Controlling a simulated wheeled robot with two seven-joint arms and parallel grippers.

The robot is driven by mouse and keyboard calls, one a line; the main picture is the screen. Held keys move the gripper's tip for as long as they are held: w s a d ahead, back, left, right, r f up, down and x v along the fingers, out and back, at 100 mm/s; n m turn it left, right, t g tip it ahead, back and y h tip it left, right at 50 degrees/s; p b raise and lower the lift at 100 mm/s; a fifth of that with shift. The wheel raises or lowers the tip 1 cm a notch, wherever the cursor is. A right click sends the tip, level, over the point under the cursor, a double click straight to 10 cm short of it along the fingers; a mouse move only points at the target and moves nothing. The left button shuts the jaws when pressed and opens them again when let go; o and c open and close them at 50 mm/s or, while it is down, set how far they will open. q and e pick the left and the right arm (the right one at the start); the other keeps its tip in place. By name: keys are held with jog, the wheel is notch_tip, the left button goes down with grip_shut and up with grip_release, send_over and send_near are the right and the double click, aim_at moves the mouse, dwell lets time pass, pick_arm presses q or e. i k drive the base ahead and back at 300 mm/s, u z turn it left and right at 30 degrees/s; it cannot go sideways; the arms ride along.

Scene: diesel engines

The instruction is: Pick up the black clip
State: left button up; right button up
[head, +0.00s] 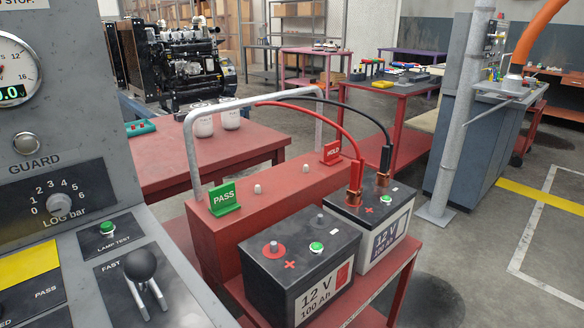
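The black clip (385,158) is at the end of a black cable (372,116). It stands upright on the rear part of the right-hand 12 V battery (343,216), with its copper jaws down at the battery top. The red clip (356,175) on a red cable (322,107) stands just left of it on the same battery, by a red plus mark. A small gap shows between the two clips. Neither of my grippers is in view.
A second battery (272,264) sits to the left on the red cart (382,287). Behind are a grey hoop handle (189,150) and green PASS (223,197) and red HOLD (332,152) signs. A grey control panel (80,218) fills the left. A grey post (460,105) stands right.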

aim_at(382, 176)
jog(key=z, duration=0.05)
jog(key=k, duration=0.15)
jog(key=z, duration=3.65)
jog(key=i, duration=0.15)
jog(key=u, duration=2.15)
jog(key=i, duration=0.85)
jog(key=z, duration=0.2)
